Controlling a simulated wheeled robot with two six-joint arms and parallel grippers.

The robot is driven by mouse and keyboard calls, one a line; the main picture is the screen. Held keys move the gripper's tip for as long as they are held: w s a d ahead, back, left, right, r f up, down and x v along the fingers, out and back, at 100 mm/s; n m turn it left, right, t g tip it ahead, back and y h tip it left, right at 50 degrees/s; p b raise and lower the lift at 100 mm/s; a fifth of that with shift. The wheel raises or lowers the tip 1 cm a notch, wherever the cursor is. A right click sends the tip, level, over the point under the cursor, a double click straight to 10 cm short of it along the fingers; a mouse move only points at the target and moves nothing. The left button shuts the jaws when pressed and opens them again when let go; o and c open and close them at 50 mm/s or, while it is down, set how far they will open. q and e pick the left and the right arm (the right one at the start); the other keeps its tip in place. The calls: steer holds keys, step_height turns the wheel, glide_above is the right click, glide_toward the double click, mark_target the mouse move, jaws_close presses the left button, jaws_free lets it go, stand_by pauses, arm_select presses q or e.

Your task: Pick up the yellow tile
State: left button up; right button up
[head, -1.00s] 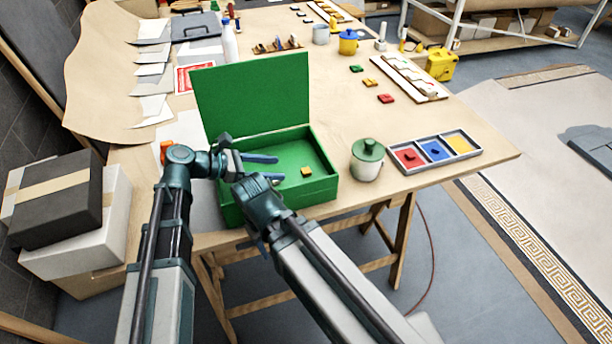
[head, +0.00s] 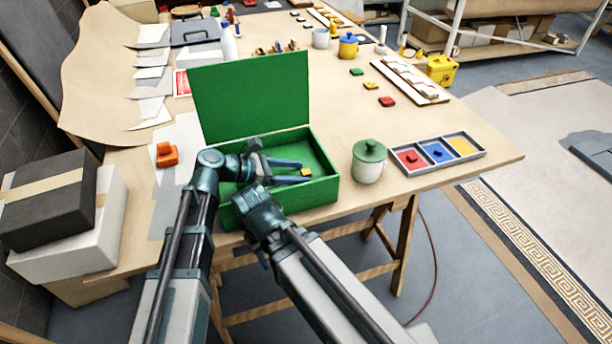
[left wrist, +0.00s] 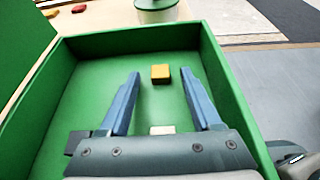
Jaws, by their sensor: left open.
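A small yellow tile (head: 306,172) lies on the floor of the open green box (head: 285,210), near its right side. It also shows in the left wrist view (left wrist: 160,74). My left gripper (head: 299,171) reaches into the box with its blue fingers open. In the left wrist view the tile lies between the lines of the two fingertips, level with them, with a gap on either side. The fingers are not touching it. My right arm ends at the box's front wall, and its fingers cannot be made out.
The raised green lid (head: 252,98) stands behind the box. A lidded jar (head: 368,168) and a grey tray (head: 481,154) with red, blue and yellow compartments stand to the right. Another yellow tile (head: 370,85) lies farther back. An orange piece (head: 166,155) is at left.

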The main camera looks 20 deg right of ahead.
arm_select(q)
jaws_close()
steer(key=shift+r, duration=0.2)
stand_by(0.3)
step_height(320, 180, up, 10)
steer(key=p, duration=1)
steer(key=shift+f, duration=0.15)
